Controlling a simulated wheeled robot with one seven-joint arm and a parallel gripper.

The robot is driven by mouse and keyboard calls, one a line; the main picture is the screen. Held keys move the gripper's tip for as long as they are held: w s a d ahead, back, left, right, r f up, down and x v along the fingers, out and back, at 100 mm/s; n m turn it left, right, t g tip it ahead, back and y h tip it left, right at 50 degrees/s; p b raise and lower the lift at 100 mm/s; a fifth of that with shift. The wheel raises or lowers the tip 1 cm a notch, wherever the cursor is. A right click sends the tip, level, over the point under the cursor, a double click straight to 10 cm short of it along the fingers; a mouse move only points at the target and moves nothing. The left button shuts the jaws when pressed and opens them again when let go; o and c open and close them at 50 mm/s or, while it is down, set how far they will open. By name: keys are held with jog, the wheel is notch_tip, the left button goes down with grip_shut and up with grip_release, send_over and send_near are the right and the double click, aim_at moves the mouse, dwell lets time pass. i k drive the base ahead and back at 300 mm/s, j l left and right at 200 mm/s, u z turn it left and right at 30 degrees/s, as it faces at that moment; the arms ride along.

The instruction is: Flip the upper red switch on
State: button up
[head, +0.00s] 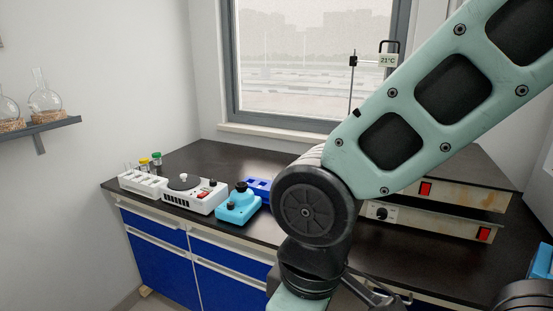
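Two stacked flat units with beige fronts and dark tops stand on the right of the dark bench in the head view. The upper red switch (426,188) is on the front of the upper unit, just right of my arm. Its on or off position is too small to tell. A lower red switch (484,234) is on the lower unit, which also has a black knob (381,213). My arm covers the left part of both units. I cannot make out my gripper; the arm runs down out of the picture at the bottom.
On the bench (213,154) at left stand a white rack (141,183), a white stirrer (195,194), a light-blue device (238,206) and a dark-blue holder (258,188). A stand with a 21°C display (388,60) rises behind my arm. Bare bench lies before the units.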

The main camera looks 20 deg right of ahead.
aim_at(425, 188)
jog(key=z, duration=1.3)
jog(key=i+j+z, duration=0.1)
jog(key=j+z, duration=0.6)
jog(key=z, duration=0.15)
jog(key=i, duration=0.05)
